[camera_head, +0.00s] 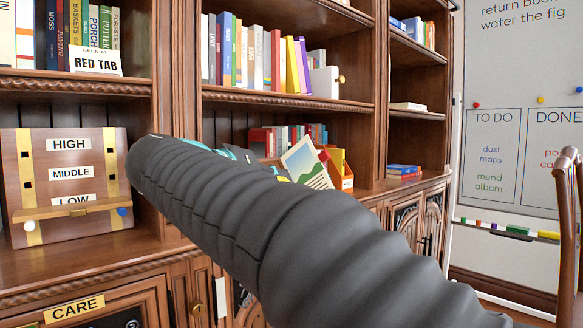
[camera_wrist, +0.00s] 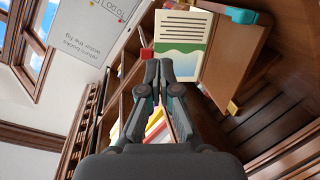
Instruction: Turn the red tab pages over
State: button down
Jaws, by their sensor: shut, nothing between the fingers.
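An open page (camera_head: 307,165) with a green landscape picture stands tilted behind my arm in the head view. In the wrist view the page (camera_wrist: 183,27) shows dark text lines above the green and blue picture. A small red piece (camera_wrist: 147,53), apparently the red tab, shows at the page's lower left edge. My gripper (camera_wrist: 158,66) is shut and empty, its tips close to the page's lower edge and the red piece. I cannot tell whether they touch. In the head view my arm hides the gripper and the lower part of the page.
A card reading "RED TAB" (camera_head: 95,62) stands on the upper left shelf. Below it is a wooden board (camera_head: 110,185) labelled high, middle and low. An orange-yellow holder (camera_head: 340,170) stands right of the page. A brown wooden panel (camera_wrist: 222,62) lies right of the page in the wrist view.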

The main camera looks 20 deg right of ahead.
notch_tip(320, 180, up, 3)
jog(key=w+a+m+h, duration=0.1)
jog(key=a+h, duration=0.1)
send_near(323, 155)
jog(key=shift+m, duration=0.4)
jog(key=p+x, duration=0.1)
jog(key=x, duration=0.6)
jog(key=shift+d, duration=0.1)
